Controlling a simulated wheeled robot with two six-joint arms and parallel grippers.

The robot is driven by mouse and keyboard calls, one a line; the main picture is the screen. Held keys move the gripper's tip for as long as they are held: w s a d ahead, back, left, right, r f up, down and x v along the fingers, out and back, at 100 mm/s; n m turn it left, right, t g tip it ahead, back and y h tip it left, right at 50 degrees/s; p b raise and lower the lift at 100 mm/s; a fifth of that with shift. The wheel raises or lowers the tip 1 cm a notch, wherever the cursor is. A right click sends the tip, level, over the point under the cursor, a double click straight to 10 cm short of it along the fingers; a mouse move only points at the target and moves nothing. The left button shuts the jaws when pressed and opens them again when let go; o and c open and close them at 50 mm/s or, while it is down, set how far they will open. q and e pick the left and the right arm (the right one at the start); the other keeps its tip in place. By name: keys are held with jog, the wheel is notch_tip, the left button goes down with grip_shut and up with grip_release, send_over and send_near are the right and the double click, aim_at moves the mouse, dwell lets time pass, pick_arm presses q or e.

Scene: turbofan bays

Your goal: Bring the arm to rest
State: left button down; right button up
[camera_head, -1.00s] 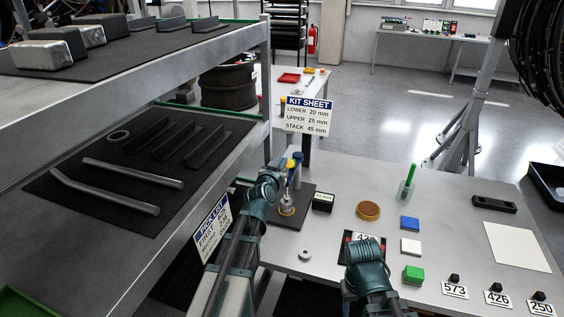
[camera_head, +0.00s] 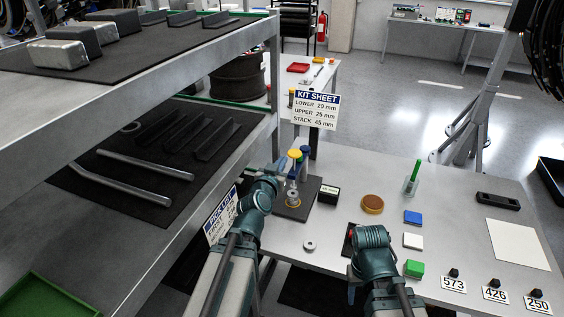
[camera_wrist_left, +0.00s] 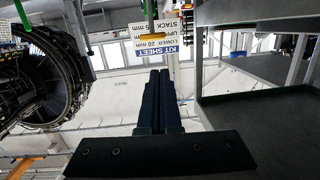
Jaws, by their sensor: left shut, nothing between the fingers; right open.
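My left arm comes in from the lower left between the shelf and the table. Its gripper (camera_head: 282,167) is at the left end of the table, raised near the yellow-topped post (camera_head: 294,154); whether they touch I cannot tell. In the left wrist view its two dark fingers (camera_wrist_left: 160,100) lie together with nothing between them, pointing towards the upside-down kit sheet sign (camera_wrist_left: 165,42). My right arm comes in from the bottom; its gripper (camera_head: 370,240) is over the table's front part, with the fingers mostly hidden behind the wrist. I see nothing held.
The shelf (camera_head: 225,68) stands close left of my left arm. The kit sheet sign (camera_head: 317,108) stands behind its gripper. The table (camera_head: 340,260) holds a brown disc (camera_head: 372,204), blue block (camera_head: 412,217), white block (camera_head: 412,241), green block (camera_head: 414,268) and numbered cards (camera_head: 495,294).

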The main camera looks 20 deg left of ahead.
pick_arm(q)
jog(key=s+d+f+m+g+h, duration=0.2)
jog(key=s+d+f+g, duration=0.25)
jog(key=d+f, duration=0.35)
jog(key=s+d+f+m+g+h, duration=0.2)
jog(key=s+d+f+g, duration=0.3)
jog(key=d, duration=0.5)
jog(key=s+f+g+y, duration=0.2)
jog(key=s+f+g, duration=0.1)
jog(key=s, duration=0.4)
jog(key=s+f+g+y, duration=0.2)
jog(key=s+g, duration=0.2)
jog(key=s, duration=0.3)
jog(key=shift+s+a+f+y, duration=0.25)
jog(key=shift+s+f+y, duration=0.05)
jog(key=shift+f+y, duration=0.1)
